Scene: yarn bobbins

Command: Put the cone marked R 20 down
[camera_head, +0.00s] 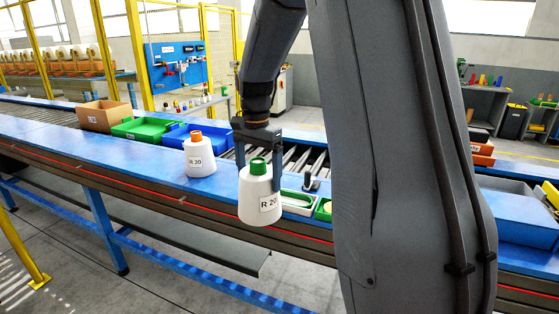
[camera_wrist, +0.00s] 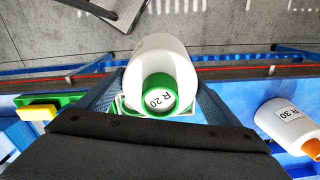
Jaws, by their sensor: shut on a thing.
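The cone marked R 20 (camera_head: 260,192) is white with a green top. My gripper (camera_head: 259,172) is shut on it, one finger on each side, and holds it upright. In the head view it shows at the front edge of the blue bench (camera_head: 110,150); I cannot tell its height above the bench.
A white cone marked R 30 (camera_head: 200,158) with an orange top stands on the bench to the left. A green tray (camera_head: 140,130), a blue tray (camera_head: 186,136) and a cardboard box (camera_head: 104,116) stand farther left.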

